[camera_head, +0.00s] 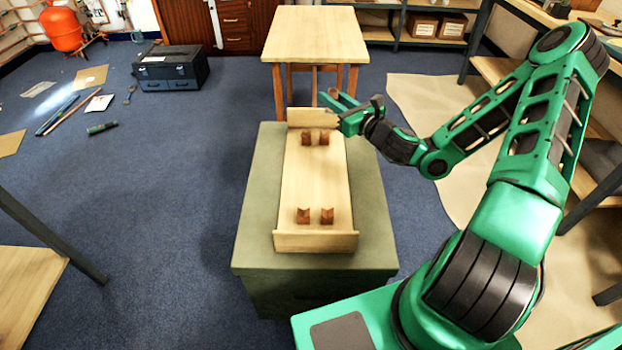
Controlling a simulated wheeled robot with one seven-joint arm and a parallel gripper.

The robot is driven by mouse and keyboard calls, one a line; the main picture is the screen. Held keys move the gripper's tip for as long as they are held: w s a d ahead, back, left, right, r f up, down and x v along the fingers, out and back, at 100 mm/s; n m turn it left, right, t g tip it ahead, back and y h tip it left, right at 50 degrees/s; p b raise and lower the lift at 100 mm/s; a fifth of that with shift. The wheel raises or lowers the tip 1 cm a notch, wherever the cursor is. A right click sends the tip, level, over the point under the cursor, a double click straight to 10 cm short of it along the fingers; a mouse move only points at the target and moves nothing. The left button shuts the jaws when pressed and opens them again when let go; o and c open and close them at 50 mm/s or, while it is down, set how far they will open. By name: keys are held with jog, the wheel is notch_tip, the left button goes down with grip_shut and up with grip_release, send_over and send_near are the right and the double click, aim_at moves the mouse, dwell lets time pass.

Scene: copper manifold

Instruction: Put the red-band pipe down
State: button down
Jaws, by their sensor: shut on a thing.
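My gripper (333,104) is at the far end of a pale wooden cradle tray (318,190), just above its far end board. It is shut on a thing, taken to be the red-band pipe. The pipe is small and mostly hidden at the fingers, and I cannot make out its band. No pipe lies across these blocks.
The tray stands on a green box-like stand (255,235). A wooden table (315,35) is behind it. A dark toolbox (170,70), an orange tank (62,28) and loose sheets and rods lie on the blue floor at left. Shelving stands at right.

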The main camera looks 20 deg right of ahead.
jog(key=shift+d+f, duration=0.1)
jog(key=shift+d, duration=0.25)
notch_tip(320, 180, down, 8)
jog(key=s+f+n+g+y, duration=0.1)
jog(key=n+y, duration=0.1)
jog(key=y, duration=0.1)
jog(key=n+g+y, duration=0.2)
send_over(357, 178)
notch_tip(357, 178, down, 14)
jog(key=shift+r, duration=0.2)
jog(key=shift+f, duration=1.95)
jog(key=shift+a, duration=0.1)
jog(key=c, duration=1.5)
grip_release()
jog(key=shift+f, duration=0.1)
